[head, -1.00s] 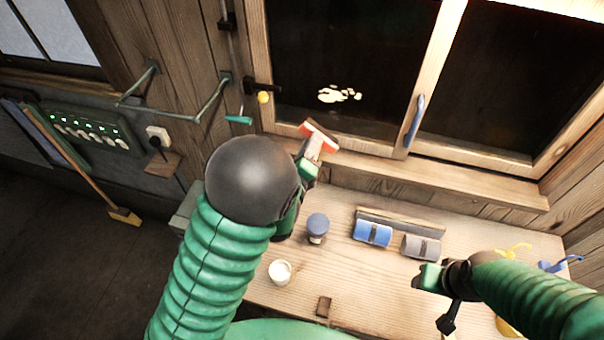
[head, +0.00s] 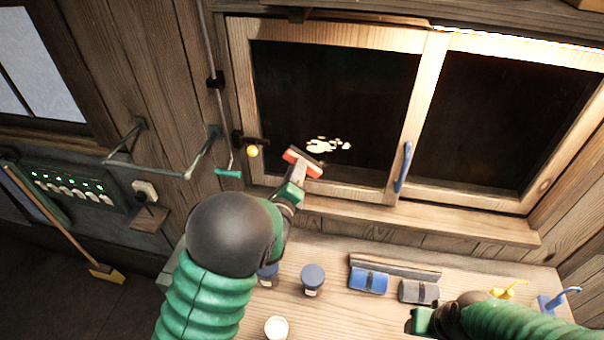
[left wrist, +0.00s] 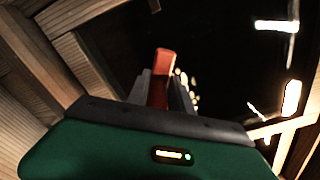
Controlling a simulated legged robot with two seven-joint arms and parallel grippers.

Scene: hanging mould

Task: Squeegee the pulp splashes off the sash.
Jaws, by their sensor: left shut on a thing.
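Cream pulp splashes (head: 328,145) sit in a cluster low on the dark pane of the left window sash (head: 240,100). My left gripper (head: 297,188) is shut on the squeegee (head: 302,162), which has a red and pale head. The head is just below and left of the splashes; whether it touches the glass I cannot tell. In the left wrist view the squeegee's red part (left wrist: 162,75) stands between the fingers, with small bright spots beside it. My right gripper (head: 422,320) is low at the right above the bench, and its jaws are unclear.
A blue handle (head: 403,167) is on the post between the sashes. A yellow knob (head: 252,151) and teal-ended lever (head: 228,173) are left of the sash.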

